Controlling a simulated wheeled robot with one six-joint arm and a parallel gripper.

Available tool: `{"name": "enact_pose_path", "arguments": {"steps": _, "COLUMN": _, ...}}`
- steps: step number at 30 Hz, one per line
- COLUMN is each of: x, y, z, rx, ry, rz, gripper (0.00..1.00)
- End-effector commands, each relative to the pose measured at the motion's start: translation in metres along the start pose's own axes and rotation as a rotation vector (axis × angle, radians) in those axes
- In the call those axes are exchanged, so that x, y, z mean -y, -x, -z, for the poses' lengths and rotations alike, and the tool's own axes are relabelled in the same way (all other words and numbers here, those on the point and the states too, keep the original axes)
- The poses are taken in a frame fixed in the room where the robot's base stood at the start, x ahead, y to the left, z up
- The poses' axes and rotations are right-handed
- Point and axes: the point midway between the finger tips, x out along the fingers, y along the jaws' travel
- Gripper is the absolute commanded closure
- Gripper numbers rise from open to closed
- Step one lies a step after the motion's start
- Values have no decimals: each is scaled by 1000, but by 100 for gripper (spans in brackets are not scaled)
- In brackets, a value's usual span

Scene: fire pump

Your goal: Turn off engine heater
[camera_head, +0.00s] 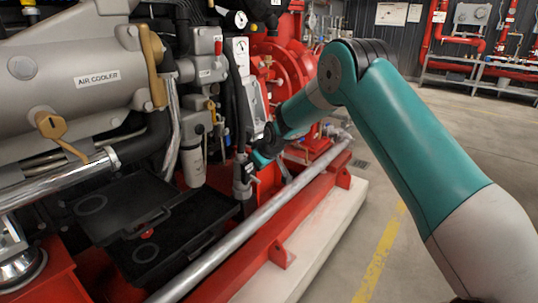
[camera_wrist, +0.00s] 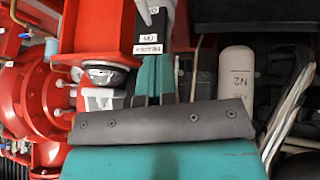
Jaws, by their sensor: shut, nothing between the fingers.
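The engine heater (camera_head: 243,180) looks to be the grey upright unit beside the engine in the head view, partly behind my gripper. In the wrist view a small white label (camera_wrist: 149,48) reads upside down, seemingly "HEATER" with "ON" by it. A grey pointed piece (camera_wrist: 146,12), perhaps a switch lever, shows at the top edge beyond the label. My gripper (camera_head: 262,158) is close to the unit. In the wrist view its teal fingers (camera_wrist: 152,76) are together and empty, with tips just below the label. I cannot tell whether they touch it.
A long silver pipe (camera_head: 255,218) and the red base frame (camera_head: 268,245) run in front of the engine. The grey air cooler (camera_head: 70,75) and an open black box (camera_head: 160,225) are at left. The wrist view shows a white N2 cylinder (camera_wrist: 236,80). Floor (camera_head: 440,140) at right is clear.

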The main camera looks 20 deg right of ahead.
Motion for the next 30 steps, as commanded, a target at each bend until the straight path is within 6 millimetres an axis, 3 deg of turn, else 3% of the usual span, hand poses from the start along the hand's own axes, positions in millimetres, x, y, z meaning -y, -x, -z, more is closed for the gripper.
{"name": "enact_pose_path", "arguments": {"steps": 3, "x": -4, "y": 28, "z": -6, "rx": 0, "ry": -6, "rz": -5, "gripper": 100}}
{"name": "enact_pose_path", "arguments": {"steps": 9, "x": -4, "y": 52, "z": -13, "rx": 0, "ry": -6, "rz": -4, "gripper": 100}}
{"name": "enact_pose_path", "arguments": {"steps": 27, "x": -2, "y": 57, "z": -14, "rx": 0, "ry": -3, "rz": -2, "gripper": 100}}
{"name": "enact_pose_path", "arguments": {"steps": 30, "x": 6, "y": 68, "z": -11, "rx": 3, "ry": -5, "rz": 14, "gripper": 100}}
